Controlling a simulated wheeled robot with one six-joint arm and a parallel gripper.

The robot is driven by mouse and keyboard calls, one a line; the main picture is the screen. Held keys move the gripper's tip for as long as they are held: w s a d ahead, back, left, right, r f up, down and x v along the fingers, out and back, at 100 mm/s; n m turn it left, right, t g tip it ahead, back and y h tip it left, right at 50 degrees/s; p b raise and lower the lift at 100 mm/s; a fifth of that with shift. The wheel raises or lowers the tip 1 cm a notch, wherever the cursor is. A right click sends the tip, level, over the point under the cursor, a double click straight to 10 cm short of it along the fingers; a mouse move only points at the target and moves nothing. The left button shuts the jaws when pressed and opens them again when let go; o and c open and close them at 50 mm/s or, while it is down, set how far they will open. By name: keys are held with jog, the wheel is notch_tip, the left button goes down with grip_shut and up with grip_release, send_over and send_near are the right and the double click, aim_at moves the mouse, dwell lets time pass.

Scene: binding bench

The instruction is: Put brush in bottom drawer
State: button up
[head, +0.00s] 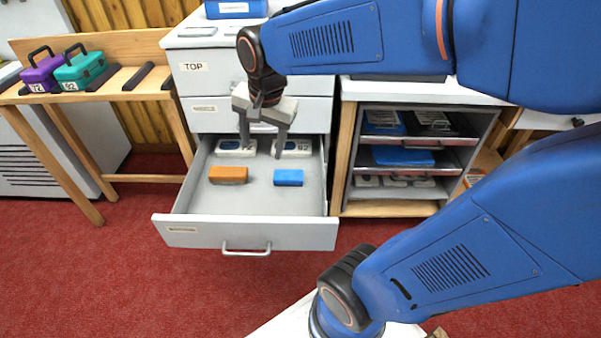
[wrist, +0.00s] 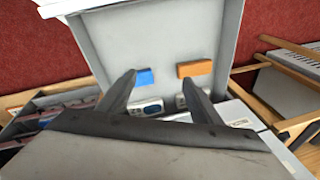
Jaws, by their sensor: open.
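The bottom drawer (head: 200,235) of the grey cabinet is pulled well out, and its floor shows in the wrist view (wrist: 150,40). In it lie an orange-brown block (head: 228,175) and a blue block (head: 288,178), side by side and apart. They also show in the wrist view, orange (wrist: 195,68) and blue (wrist: 145,78). I cannot tell whether either is the brush. My gripper (head: 264,152) points down over the back of the drawer, fingers apart with nothing between them. In the wrist view its fingertips (wrist: 159,83) frame the drawer's inside.
Two white labelled devices (head: 236,147) (head: 292,147) lie at the drawer's back. The drawers above are shut. An open shelf unit (head: 340,180) stands to the right. A wooden bench (head: 135,85) with purple (head: 42,72) and teal (head: 82,68) cases stands left. The drawer's front floor is clear.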

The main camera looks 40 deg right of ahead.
jog(key=s+d+n+t, duration=0.2)
jog(key=s+n, duration=0.8)
jog(key=s, duration=0.3)
jog(key=shift+f+n, duration=0.3)
jog(key=shift+f, duration=0.05)
jog(key=shift+s, duration=0.1)
dwell(0.4)
